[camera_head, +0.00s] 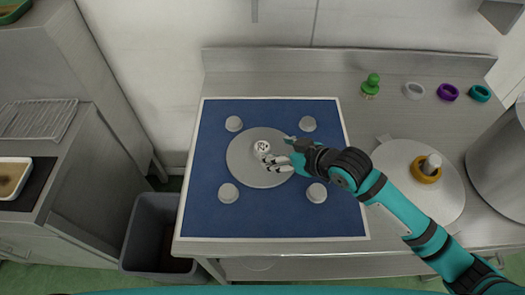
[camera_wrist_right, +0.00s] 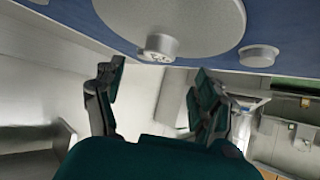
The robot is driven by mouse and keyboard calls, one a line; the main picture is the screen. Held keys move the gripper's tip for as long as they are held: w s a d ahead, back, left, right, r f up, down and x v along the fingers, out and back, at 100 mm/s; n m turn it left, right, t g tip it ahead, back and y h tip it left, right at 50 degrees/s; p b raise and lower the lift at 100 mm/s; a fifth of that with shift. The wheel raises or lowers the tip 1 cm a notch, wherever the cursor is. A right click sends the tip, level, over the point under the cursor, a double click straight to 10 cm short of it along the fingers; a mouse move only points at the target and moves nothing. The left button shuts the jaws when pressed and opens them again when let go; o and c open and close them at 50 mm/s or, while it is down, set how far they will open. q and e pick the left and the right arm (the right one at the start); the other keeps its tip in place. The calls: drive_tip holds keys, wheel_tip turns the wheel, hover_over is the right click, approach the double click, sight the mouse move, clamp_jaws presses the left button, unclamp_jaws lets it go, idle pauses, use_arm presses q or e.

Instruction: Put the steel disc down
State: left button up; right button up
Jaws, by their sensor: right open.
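The steel disc (camera_head: 245,171) is a flat grey round plate with a small pale knob (camera_head: 262,147) on it. It lies on the blue mat (camera_head: 212,215), between several grey round pegs, and looks flat. My right gripper (camera_head: 272,161) is open over the disc, its fingertips close to the knob. In the right wrist view the disc (camera_wrist_right: 205,22) and its knob (camera_wrist_right: 157,46) show at the top, beyond the spread fingers (camera_wrist_right: 160,80), with nothing between them. My left gripper is not in view.
Grey pegs (camera_head: 228,193) stand near the mat's corners. To the right are a round plate (camera_head: 445,205) with an orange ring (camera_head: 425,170), a green knobbed piece (camera_head: 371,84), several coloured rings (camera_head: 448,92) and a large steel pot (camera_head: 500,155). A grey bin (camera_head: 140,250) stands at the lower left.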

sight(262, 146)
drive_tip(key=shift+p+x, duration=0.65)
drive_tip(key=shift+x, duration=2.3)
drive_tip(key=shift+d+f, duration=0.1)
drive_tip(key=shift+d, duration=0.1)
drive_tip(key=shift+c, duration=0.2)
clamp_jaws()
